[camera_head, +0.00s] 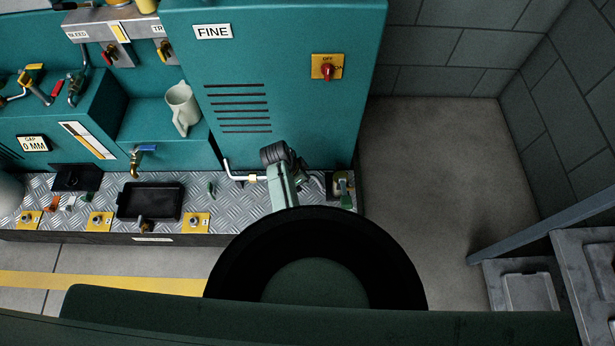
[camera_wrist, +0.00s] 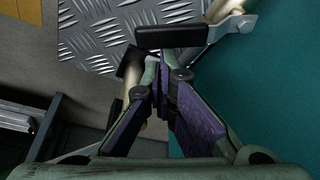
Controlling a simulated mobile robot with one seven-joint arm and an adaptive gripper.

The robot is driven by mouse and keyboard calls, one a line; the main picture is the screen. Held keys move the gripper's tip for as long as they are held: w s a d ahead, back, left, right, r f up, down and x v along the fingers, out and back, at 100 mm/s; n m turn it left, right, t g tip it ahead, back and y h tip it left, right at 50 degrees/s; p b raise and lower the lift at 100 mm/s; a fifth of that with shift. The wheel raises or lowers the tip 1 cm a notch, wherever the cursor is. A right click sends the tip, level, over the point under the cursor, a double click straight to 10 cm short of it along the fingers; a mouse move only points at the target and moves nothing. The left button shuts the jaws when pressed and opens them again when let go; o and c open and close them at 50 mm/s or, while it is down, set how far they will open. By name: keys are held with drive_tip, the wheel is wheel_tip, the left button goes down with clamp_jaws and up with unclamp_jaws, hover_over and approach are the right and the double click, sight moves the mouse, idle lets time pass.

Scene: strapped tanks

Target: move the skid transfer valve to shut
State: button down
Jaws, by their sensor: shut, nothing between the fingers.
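My gripper (camera_wrist: 166,78) is shut and empty in the wrist view, its purple-padded fingers meeting at the tips. A lever with a black grip (camera_wrist: 170,37) and a bent metal arm lies just beyond the fingertips; I cannot tell if they touch. A brass pipe or valve body (camera_wrist: 132,72) shows partly behind the fingers. No label in view names this as the skid transfer valve. In the head view my arm reaches down to the right end of the skid's tread plate (camera_head: 228,205) and hides much of the fittings there, including the lever's position.
A teal cabinet (camera_head: 280,60) marked FINE stands behind, with a red switch (camera_head: 327,71) on yellow. A white pipe (camera_head: 236,175) runs beside my arm. A black tray (camera_head: 150,201) and a blue-handled tap (camera_head: 140,155) are left. Floor at right is clear up to grey crates (camera_head: 525,290).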

drive_tip(key=m, duration=0.1)
drive_tip(key=s+a+m+g, duration=0.1)
drive_tip(key=m, duration=0.1)
drive_tip(key=s+a+m, duration=0.1)
drive_tip(key=shift+s+a+h, duration=0.1)
drive_tip(key=shift+a+h, duration=0.15)
drive_tip(key=shift+h, duration=0.05)
drive_tip(key=shift+s+a, duration=0.2)
drive_tip(key=shift+a, duration=0.2)
idle(0.3)
